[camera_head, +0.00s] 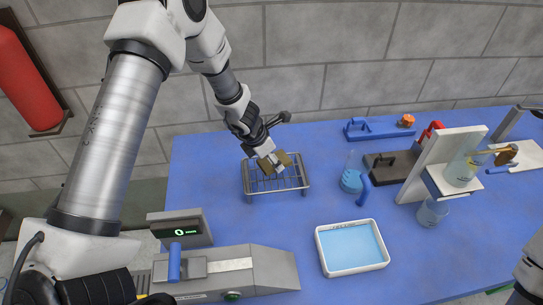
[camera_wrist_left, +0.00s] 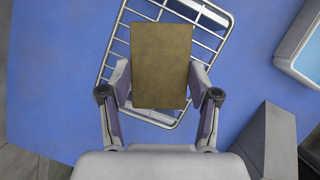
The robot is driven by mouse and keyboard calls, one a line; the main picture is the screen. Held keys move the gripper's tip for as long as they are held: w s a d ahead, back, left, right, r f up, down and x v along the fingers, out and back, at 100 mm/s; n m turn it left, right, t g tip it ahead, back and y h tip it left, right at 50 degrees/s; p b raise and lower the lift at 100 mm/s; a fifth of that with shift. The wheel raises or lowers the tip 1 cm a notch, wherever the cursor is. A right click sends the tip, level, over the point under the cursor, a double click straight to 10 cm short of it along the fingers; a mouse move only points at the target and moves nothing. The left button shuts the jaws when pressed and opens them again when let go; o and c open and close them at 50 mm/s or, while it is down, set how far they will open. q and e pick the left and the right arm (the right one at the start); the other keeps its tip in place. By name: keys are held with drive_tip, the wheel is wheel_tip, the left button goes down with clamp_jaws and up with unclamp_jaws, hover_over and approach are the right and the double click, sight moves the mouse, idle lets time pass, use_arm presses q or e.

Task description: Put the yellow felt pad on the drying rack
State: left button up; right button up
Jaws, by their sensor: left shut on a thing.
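The felt pad (camera_wrist_left: 161,55), a dull brownish-yellow rectangle, is between the two fingers of my left gripper (camera_wrist_left: 160,88). The gripper is shut on it near its lower part in the wrist view. In the head view the pad (camera_head: 284,157) is at the wire drying rack (camera_head: 304,185), partly hidden by my left gripper (camera_head: 272,163). The rack also shows behind the pad in the wrist view (camera_wrist_left: 106,60). The pad overlaps the rack's bars, but I cannot tell if it touches them. My right gripper is not in view.
A white tray with light blue contents (camera_head: 352,246) stands right of the rack, toward the front. A grey machine with a display (camera_head: 235,272) is at the front left.

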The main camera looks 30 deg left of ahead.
sight(268, 163)
use_arm(q)
wheel_tip(268, 163, down, 4)
drive_tip(key=b, duration=0.3)
drive_tip(key=shift+r, duration=0.25)
drive_tip(key=shift+w+f, duration=0.1)
drive_tip(key=shift+f, duration=0.05)
drive_tip(key=shift+f, duration=0.1)
drive_tip(key=o, duration=1.1)
drive_tip(key=shift+o, duration=0.3)
